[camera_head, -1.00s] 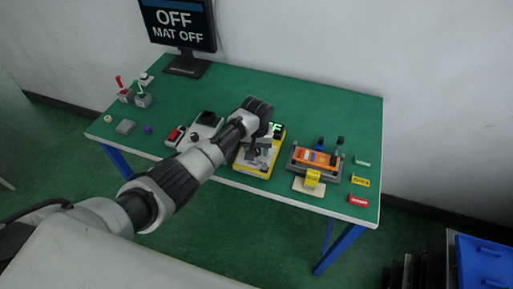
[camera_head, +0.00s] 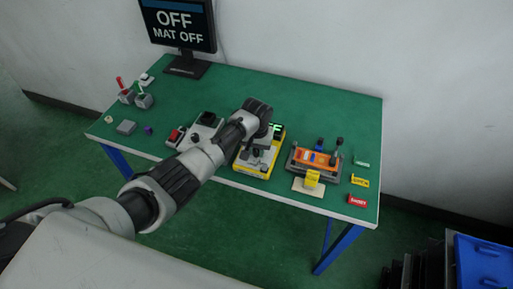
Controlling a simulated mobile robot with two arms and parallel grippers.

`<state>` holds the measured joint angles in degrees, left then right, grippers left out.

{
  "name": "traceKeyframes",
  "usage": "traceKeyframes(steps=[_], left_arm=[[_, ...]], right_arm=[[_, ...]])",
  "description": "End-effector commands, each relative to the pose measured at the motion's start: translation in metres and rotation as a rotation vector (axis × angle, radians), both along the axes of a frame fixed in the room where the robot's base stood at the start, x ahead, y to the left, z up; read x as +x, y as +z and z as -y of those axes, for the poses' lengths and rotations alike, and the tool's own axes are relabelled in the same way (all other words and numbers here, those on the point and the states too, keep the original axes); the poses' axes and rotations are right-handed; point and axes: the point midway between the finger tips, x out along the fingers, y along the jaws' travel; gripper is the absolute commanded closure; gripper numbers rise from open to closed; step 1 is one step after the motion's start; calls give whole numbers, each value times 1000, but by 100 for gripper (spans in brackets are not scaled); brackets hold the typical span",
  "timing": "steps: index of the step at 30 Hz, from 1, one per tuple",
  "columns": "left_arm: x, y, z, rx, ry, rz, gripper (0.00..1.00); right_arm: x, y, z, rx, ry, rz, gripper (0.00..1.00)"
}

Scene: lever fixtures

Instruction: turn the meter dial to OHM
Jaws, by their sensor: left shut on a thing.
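The yellow meter (camera_head: 249,171) lies near the front edge of the green table, with a grey face and a lit green display (camera_head: 277,129) partly hidden by my arm. Only the end of its text, like "FF", shows. My left gripper (camera_head: 257,154) points down over the meter's face and is shut at the dial, which is mostly hidden by the fingers and wrist. The dial's pointer direction cannot be made out. My right gripper is not in view.
The monitor (camera_head: 181,25) at the back reads "OFF, MAT OFF". An orange lever fixture (camera_head: 317,158) stands right of the meter, with small coloured labels beyond it. A grey device (camera_head: 206,126) with a red part stands left. Small levers (camera_head: 143,100) stand far left.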

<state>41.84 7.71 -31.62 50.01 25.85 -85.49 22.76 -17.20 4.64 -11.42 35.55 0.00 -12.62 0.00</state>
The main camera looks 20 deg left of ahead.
Motion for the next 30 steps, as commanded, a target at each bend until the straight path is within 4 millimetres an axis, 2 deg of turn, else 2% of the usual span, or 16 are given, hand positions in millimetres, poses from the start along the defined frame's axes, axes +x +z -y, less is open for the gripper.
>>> traceKeyframes(steps=[18,30], left_arm=[[1,2,1,0,-486,2,98],[1,1,1,0,-627,3,98]], right_arm=[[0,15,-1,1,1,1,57],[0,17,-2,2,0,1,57]])
